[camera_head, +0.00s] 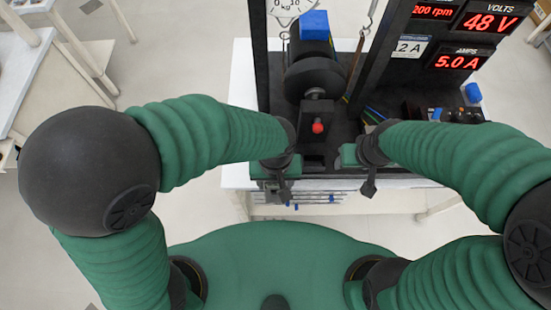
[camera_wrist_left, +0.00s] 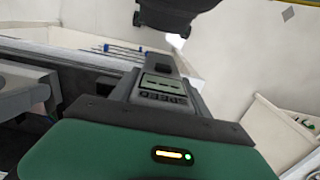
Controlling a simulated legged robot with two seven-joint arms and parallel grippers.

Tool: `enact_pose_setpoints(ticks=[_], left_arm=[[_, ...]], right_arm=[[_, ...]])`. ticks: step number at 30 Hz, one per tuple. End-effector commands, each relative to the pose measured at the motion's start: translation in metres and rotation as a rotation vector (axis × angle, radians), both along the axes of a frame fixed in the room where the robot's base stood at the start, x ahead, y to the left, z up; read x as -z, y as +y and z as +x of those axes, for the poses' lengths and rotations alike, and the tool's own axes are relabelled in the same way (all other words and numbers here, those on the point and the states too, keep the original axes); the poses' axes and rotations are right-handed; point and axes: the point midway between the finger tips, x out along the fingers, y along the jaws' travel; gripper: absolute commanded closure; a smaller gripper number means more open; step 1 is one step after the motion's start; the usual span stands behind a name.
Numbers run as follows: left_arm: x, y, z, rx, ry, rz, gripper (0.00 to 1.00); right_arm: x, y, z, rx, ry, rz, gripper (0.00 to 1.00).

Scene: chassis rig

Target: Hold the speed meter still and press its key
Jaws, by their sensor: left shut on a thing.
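In the head view the gripper largely hides the meter. My right gripper (camera_head: 366,165) is a short way to the right, apart from the left one. Its fingers are too small and dark to tell open from shut.
A black motor (camera_head: 315,75) with a blue block on top stands on the rig behind my grippers. A red-tipped part (camera_head: 317,127) sits in front of it. A panel (camera_head: 460,62) with red readouts, 48 V and 5.0 A, stands at the right. Rods lie below the front edge.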

Motion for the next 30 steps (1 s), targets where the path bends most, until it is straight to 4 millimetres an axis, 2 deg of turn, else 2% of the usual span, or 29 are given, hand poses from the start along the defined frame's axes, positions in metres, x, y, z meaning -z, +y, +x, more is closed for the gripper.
enact_pose_setpoints(ticks=[4,13,30], left_arm=[[-0.001,0.000,-0.012,0.000,0.000,-0.001,0.96],[-0.002,0.000,-0.013,-0.001,0.000,0.000,0.96],[0.006,0.000,0.011,-0.002,0.000,0.000,0.96]], right_arm=[[0.002,0.000,0.000,0.000,0.000,0.000,0.46],[0.002,0.000,0.000,0.000,0.000,0.000,0.46],[0.004,0.000,0.000,0.000,0.000,0.000,0.46]])
